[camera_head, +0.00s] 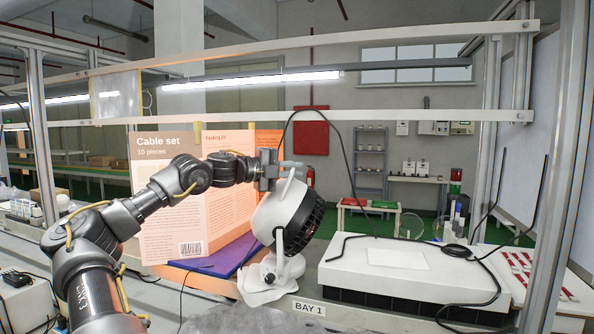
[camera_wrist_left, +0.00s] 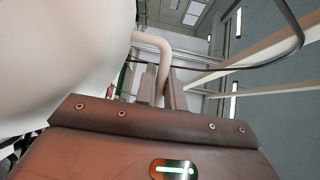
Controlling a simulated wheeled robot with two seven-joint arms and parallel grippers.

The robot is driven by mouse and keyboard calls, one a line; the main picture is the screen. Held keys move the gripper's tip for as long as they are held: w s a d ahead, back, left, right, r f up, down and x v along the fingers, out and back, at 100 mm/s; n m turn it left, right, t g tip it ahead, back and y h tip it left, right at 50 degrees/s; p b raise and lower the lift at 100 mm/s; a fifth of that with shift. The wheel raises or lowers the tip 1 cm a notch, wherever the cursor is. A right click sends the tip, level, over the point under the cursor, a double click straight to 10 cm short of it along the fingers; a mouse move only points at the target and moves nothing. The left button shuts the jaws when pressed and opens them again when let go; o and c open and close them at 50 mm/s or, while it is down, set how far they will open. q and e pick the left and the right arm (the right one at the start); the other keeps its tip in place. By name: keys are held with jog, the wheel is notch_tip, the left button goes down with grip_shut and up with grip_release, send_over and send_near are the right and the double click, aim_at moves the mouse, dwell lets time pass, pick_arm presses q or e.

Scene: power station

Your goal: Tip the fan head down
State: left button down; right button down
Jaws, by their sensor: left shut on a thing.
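The white fan stands on the bench with its base (camera_head: 262,292) near the front edge. Its head (camera_head: 287,215) has a white rounded back and a dark grille facing right. My left gripper (camera_head: 278,165) is at the top of the head, shut on its thin white handle (camera_head: 292,164). In the left wrist view the curved handle (camera_wrist_left: 178,44) runs down to the two fingers (camera_wrist_left: 160,86), and the pale head (camera_wrist_left: 60,60) fills the left side. The grip point itself is partly hidden. My right gripper is out of both views.
A tall "Cable set" card (camera_head: 165,215) stands behind my left arm. A purple flat item (camera_head: 228,257) lies behind the fan. A white box-like unit (camera_head: 385,270) with a black cable (camera_head: 458,250) is on the right.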

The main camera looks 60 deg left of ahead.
pick_arm(q)
jog(key=c, duration=1.5)
grip_release()
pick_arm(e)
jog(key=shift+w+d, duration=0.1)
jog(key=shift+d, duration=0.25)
